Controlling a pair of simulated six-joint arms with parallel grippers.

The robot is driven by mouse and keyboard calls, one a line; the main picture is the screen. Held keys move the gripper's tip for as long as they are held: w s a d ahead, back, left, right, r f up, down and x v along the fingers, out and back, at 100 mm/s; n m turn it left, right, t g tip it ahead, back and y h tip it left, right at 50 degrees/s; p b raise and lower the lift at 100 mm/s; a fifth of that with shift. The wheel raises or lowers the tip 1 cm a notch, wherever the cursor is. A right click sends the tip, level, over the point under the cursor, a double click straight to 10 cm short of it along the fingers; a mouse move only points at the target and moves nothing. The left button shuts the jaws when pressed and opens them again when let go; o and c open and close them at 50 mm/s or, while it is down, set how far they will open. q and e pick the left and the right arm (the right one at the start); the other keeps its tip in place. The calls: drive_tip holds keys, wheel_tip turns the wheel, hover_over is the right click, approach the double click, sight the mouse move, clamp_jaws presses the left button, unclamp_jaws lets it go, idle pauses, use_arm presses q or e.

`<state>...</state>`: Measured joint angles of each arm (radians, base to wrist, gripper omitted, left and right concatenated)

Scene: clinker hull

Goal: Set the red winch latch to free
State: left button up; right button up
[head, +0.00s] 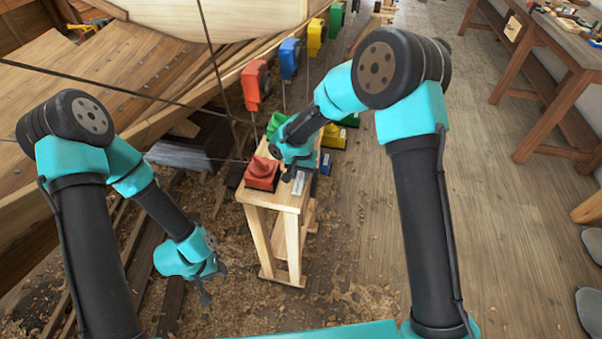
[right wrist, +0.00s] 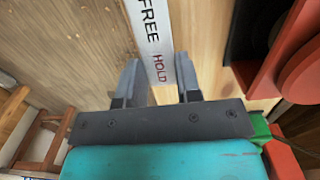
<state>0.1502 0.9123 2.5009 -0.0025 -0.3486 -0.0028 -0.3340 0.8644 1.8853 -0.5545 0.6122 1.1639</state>
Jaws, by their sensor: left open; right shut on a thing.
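The red winch (head: 262,174) sits on the near end of a wooden bench; its red side also shows at the right of the right wrist view (right wrist: 303,70). A white strip marked FREE and HOLD (right wrist: 152,25) lies on the wood beside it. My right gripper (right wrist: 158,62) is over this strip, at the HOLD end, with its fingers on either side of it. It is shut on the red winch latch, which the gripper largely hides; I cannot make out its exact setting. My left gripper (head: 207,290) is open and empty, low over the floor left of the bench.
Red (head: 255,86), blue (head: 290,58) and yellow (head: 316,37) blocks hang along the hull's edge. Green and yellow winches stand further along the bench (head: 289,200). Dark cords cross in front of the hull.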

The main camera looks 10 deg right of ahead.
sight(299, 182)
drive_tip(key=shift+s+r+t+h, duration=0.15)
drive_tip(key=shift+t+h, duration=0.15)
drive_tip(key=shift+t, duration=0.6)
drive_tip(key=o, duration=0.9)
drive_tip(key=shift+r, duration=0.1)
drive_tip(key=r, duration=0.5)
drive_tip(key=s+r, duration=0.1)
drive_tip(key=r, duration=0.5)
drive_tip(key=s+r, duration=0.1)
drive_tip(key=r, duration=0.5)
drive_tip(key=shift+a, duration=0.4)
